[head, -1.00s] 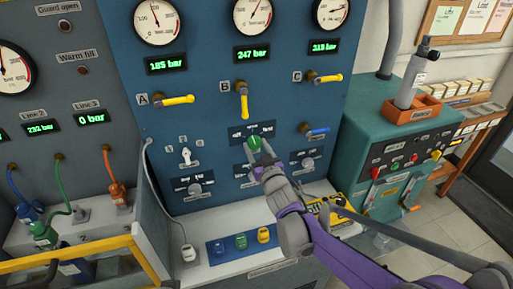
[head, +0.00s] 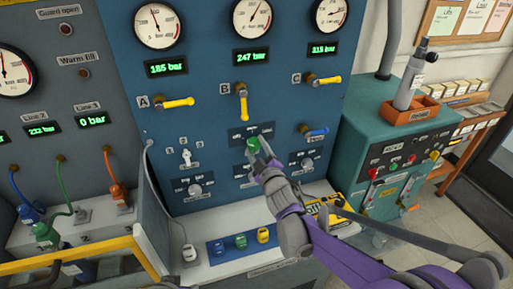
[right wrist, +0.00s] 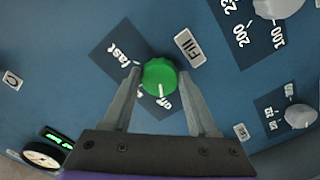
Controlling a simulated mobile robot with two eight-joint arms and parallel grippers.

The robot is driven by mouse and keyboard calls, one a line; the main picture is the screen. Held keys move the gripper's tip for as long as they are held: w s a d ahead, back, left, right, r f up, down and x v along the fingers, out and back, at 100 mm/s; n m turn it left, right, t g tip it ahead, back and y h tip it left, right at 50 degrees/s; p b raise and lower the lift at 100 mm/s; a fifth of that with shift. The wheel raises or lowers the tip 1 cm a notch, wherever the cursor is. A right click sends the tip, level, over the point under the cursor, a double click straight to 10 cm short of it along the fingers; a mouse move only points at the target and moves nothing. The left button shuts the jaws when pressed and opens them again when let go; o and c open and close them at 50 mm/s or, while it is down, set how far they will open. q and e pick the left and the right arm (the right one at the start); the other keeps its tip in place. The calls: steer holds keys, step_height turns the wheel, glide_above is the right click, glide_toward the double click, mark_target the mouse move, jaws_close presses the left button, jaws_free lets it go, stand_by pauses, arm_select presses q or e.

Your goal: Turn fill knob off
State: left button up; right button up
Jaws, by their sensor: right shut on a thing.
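The green fill knob (head: 253,143) sits on the blue panel below valve handle B. It also shows in the right wrist view (right wrist: 158,73), beside a "Fill" label (right wrist: 188,47). Its white pointer line faces the bottom of that picture, near a partly hidden word that looks like "off". The word "fast" is at its upper left. My right gripper (head: 258,156) is at the knob, shut on it, with one finger on each side in the right wrist view (right wrist: 159,76). My left gripper is out of view.
Yellow valve handles A (head: 177,102), B (head: 243,103) and C (head: 325,80) stick out above the knob. A blue handle (head: 315,132) and a grey knob (head: 307,163) are to its right. A white toggle (head: 186,155) and another grey knob (head: 195,189) are to its left.

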steer(key=shift+n, duration=0.3)
steer(key=o, duration=1.4)
steer(key=b+v, duration=0.1)
steer(key=v, duration=0.9)
steer(key=shift+s+d+b, duration=0.15)
steer(key=shift+s+b, duration=0.15)
steer(key=shift+s, duration=0.1)
